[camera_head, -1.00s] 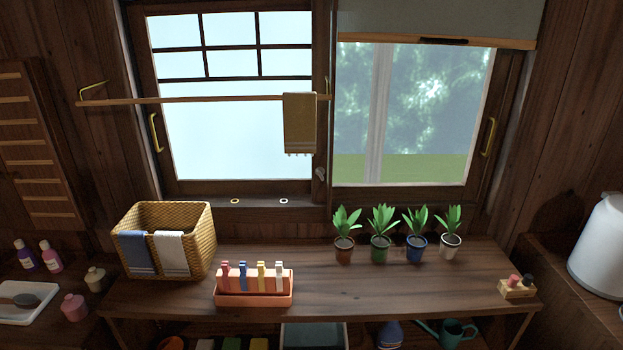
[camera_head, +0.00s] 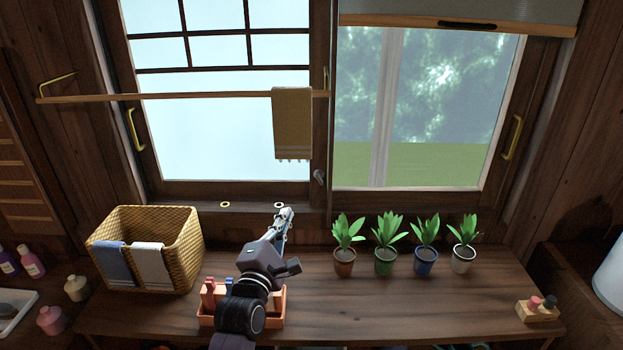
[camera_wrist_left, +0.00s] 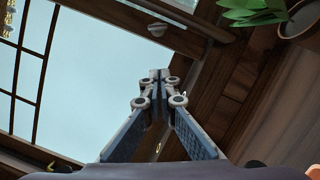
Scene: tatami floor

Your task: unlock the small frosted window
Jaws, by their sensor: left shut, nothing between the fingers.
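The window's left sash has a pale, frosted-looking pane (camera_head: 220,135) with dark bars across its top. A small grey latch knob (camera_head: 319,177) sits low on the middle post, beside the right clear pane (camera_head: 420,110). The latch also shows in the left wrist view (camera_wrist_left: 157,30), on the wooden frame beyond the fingertips. My left gripper (camera_head: 286,212) is shut and empty, in front of the sill, below and left of the latch and apart from it. In the left wrist view its fingertips (camera_wrist_left: 158,76) are together. My right gripper is not in view.
A wooden rail (camera_head: 190,96) with a hanging towel (camera_head: 292,122) crosses the left pane. A wicker basket (camera_head: 180,235) stands on the counter (camera_head: 400,310). Several potted plants (camera_head: 385,262) line the counter right of my arm. My arm partly hides an orange caddy (camera_head: 207,318).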

